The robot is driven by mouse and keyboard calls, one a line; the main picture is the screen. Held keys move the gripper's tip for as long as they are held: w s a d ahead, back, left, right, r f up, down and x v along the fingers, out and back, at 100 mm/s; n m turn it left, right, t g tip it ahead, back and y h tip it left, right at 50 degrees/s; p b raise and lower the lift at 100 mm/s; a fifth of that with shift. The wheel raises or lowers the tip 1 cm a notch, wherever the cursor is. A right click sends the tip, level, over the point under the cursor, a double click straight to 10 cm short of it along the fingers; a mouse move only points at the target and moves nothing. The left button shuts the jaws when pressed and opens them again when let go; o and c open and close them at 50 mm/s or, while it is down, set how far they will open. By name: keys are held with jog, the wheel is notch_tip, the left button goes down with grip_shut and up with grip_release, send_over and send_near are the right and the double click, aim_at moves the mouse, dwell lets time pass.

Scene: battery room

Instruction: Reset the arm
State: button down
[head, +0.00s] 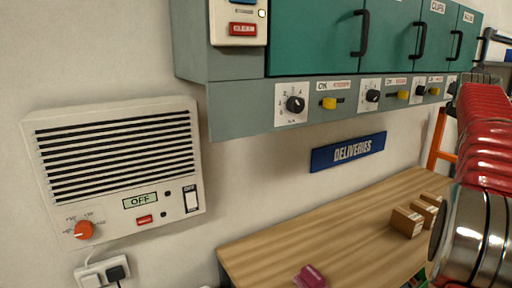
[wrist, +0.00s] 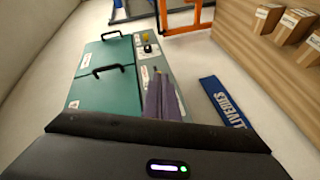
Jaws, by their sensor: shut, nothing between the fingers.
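My gripper (wrist: 161,86) shows in the wrist view as two greyish-purple fingers side by side, shut and empty. It sits in front of the teal cabinet (wrist: 105,72) and its grey control strip, apart from them as far as I can tell. In the head view, my red ribbed arm with metal bands fills the right edge; the gripper itself is not visible there.
A white heater panel (head: 115,168) marked OFF hangs on the left wall. The cabinet has knobs and yellow switches (head: 330,103). A blue DELIVERIES sign (head: 348,151) is above a wooden table (head: 330,240) with small boxes (head: 406,222) and a pink item (head: 311,277).

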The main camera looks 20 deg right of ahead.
jog(key=a+f+m+g+y, duration=0.1)
jog(key=a+f+m+y, duration=0.1)
jog(key=a+f, duration=0.35)
jog(key=a+f+m+g+y, duration=0.1)
jog(key=a+f+m+y, duration=0.1)
jog(key=f, duration=0.7)
jog(key=s+a+f+m+g+y, duration=0.15)
jog(key=a+f, duration=0.35)
jog(key=a, duration=0.5)
jog(key=s+a+f+m+y, duration=0.15)
jog(key=a+f, duration=0.35)
jog(key=a, duration=0.5)
jog(key=s+a+f+n+y, duration=0.1)
jog(key=s+a+f, duration=0.3)
jog(key=a, duration=0.8)
jog(key=s+a+f+n+y, duration=0.1)
jog(key=s+a+f+y, duration=0.2)
jog(key=s+a, duration=0.5)
jog(key=s+a+f+n+y, duration=0.1)
jog(key=s+a+f, duration=0.3)
jog(key=a, duration=1.2)
jog(key=shift+s+a+f+g+y, duration=0.35)
jog(key=shift+s+f+g+y, duration=0.1)
jog(key=shift+s, duration=0.8)
jog(key=shift+s, duration=0.1)
